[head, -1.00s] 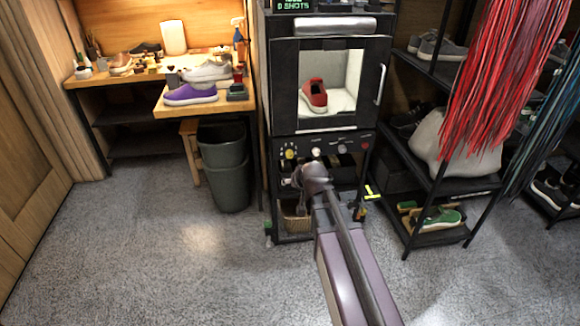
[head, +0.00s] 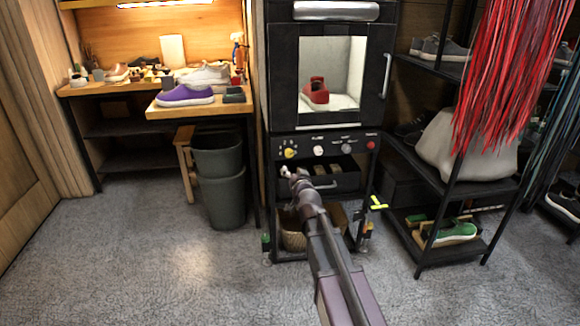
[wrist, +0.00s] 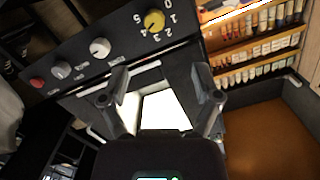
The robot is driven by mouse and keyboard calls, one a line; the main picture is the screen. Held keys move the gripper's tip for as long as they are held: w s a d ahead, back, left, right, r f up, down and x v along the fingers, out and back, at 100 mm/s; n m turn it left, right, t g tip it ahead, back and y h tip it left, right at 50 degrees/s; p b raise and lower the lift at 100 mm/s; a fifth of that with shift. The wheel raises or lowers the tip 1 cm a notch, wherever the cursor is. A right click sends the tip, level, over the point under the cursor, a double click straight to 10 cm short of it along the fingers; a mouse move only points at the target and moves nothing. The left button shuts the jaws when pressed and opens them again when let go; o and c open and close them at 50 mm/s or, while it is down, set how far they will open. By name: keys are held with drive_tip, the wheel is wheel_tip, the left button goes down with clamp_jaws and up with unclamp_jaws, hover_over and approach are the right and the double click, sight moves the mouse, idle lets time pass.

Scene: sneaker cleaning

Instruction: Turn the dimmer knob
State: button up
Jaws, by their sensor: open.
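The black control panel (head: 330,147) under the lit booth carries a yellow knob (head: 291,153) with a numbered dial, a white knob (head: 318,150), a grey knob (head: 346,148) and a red button (head: 370,145). I cannot read which one is labelled dimmer. In the wrist view the panel is upside down, with the yellow knob (wrist: 154,21) top centre and the white knob (wrist: 100,47) to its left. My gripper (head: 295,176) is open and empty, just below the yellow knob in the head view. The wrist view shows its spread fingers (wrist: 162,84), apart from both knobs.
The booth (head: 331,75) holds a red shoe (head: 315,94) behind its door. A dark drawer or tray (head: 335,181) sits under the panel. A bin (head: 221,180) and workbench (head: 186,113) stand left. A shoe rack (head: 448,190) is close on the right. Open floor lies in front.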

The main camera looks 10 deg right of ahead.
sight(290, 154)
drive_tip(key=shift+w+d+f+m+t+h+b, duration=0.3)
drive_tip(key=shift+w+d+f+t+b, duration=0.15)
drive_tip(key=shift+b, duration=0.3)
drive_tip(key=w, duration=1.3)
drive_tip(key=shift+w, duration=0.4)
clamp_jaws()
